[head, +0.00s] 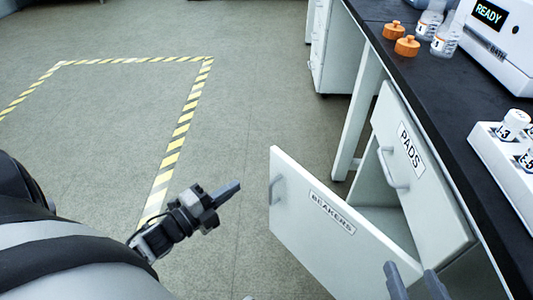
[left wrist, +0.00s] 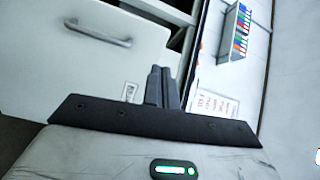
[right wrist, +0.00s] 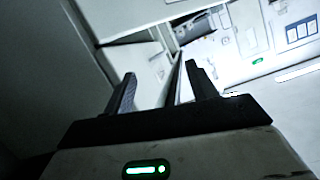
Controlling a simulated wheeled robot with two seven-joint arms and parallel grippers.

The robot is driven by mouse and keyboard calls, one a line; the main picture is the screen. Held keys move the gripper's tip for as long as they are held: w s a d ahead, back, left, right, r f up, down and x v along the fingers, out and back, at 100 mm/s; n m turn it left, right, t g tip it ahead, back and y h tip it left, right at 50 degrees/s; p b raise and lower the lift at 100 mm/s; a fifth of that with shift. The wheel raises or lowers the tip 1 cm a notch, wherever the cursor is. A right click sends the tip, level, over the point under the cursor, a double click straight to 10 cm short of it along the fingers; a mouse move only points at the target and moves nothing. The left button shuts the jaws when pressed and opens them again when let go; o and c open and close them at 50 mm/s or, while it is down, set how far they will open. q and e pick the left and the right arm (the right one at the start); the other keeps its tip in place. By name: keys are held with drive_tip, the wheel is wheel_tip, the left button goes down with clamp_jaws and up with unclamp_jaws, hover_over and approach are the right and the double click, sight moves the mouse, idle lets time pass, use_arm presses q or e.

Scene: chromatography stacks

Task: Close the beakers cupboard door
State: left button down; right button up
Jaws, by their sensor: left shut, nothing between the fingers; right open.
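The beakers cupboard door (head: 325,240) is a white panel labelled BEAKERS. It stands open, swung out from the cupboard (head: 380,195), whose inside shows behind it. Its grey handle (head: 274,189) is near the door's left edge. My left gripper (head: 236,187) is shut and empty, to the left of the door and apart from it in the head view. In the left wrist view a white panel with a handle (left wrist: 98,33) lies beyond the shut fingers (left wrist: 160,72). My right gripper (head: 408,268) is open at the bottom, near the cupboard; its fingers show in the right wrist view (right wrist: 162,78).
A white PADS panel (head: 408,160) with its own handle is beside the opening. The black bench top (head: 430,95) above holds orange stoppers (head: 400,38), bottles (head: 440,35), a machine and a vial rack (head: 505,165). Open floor with striped tape (head: 180,130) lies left.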

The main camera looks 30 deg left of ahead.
use_arm(q)
drive_tip(key=s+a+f+m, duration=0.1)
drive_tip(key=s+a+m, duration=0.1)
drive_tip(key=b, duration=0.3)
approach(274, 160)
drive_tip(key=shift+g, duration=0.3)
drive_tip(key=x, duration=0.5)
drive_tip(key=shift+w+d+r, duration=0.1)
drive_tip(key=shift+w+r, duration=0.15)
drive_tip(key=shift+w, duration=0.15)
drive_tip(key=shift+w+d, duration=0.15)
drive_tip(key=shift+w, duration=0.3)
use_arm(e)
drive_tip(key=shift+a+r+m+t+y, duration=0.3)
drive_tip(key=shift+a+r+t, duration=0.05)
drive_tip(key=shift+r+t, duration=0.1)
